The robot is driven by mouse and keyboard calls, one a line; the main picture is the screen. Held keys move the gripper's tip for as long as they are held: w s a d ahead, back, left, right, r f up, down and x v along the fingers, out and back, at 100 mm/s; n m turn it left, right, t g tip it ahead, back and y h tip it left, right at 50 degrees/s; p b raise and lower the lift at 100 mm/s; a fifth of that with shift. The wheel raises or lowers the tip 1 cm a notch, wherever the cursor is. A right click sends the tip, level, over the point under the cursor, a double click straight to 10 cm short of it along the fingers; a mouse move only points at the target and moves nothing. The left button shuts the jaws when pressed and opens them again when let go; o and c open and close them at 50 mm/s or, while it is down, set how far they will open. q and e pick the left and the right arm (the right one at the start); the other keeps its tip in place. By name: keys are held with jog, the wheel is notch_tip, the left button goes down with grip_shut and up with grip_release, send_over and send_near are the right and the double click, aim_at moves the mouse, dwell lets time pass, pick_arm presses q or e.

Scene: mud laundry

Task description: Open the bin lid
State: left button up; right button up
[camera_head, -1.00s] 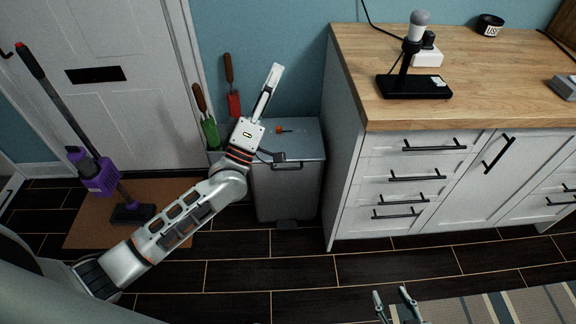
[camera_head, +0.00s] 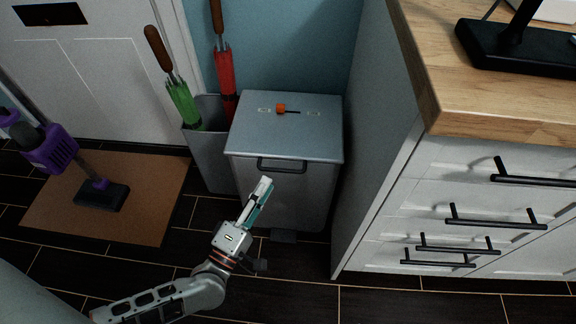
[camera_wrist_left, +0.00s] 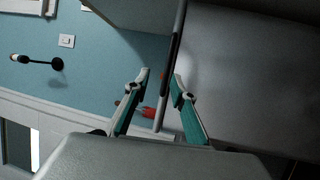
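The grey bin has a closed flat lid (camera_head: 250,128) and a dark bar handle (camera_head: 282,169) at the top of its front (camera_head: 285,200). My left gripper (camera_head: 263,190) is in front of the bin, just below and left of the handle in the head view. In the left wrist view its two fingers (camera_wrist_left: 162,78) are apart with nothing held between them. There, the bin front (camera_wrist_left: 250,70) fills the right side, and a dark strip that looks like the handle (camera_wrist_left: 176,62) lies just beyond the fingertips. I cannot tell whether they touch it. My right gripper is out of view.
A small orange item (camera_head: 281,108) lies on the lid. A holder (camera_head: 207,165) with a green umbrella (camera_head: 184,103) and a red umbrella (camera_head: 224,85) stands left of the bin. A white cabinet (camera_head: 385,150) stands close on the right. Dark floor is clear in front.

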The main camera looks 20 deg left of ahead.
aim_at(278, 169)
pick_arm(q)
jog(key=x, duration=0.2)
jog(key=f+x, duration=0.1)
jog(key=x, duration=0.1)
jog(key=b+x, duration=0.1)
jog(key=x, duration=0.2)
jog(key=shift+w+d+f, duration=0.1)
jog(key=shift+w+f, duration=0.1)
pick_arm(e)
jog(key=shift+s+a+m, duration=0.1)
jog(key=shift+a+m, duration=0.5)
pick_arm(q)
grip_shut()
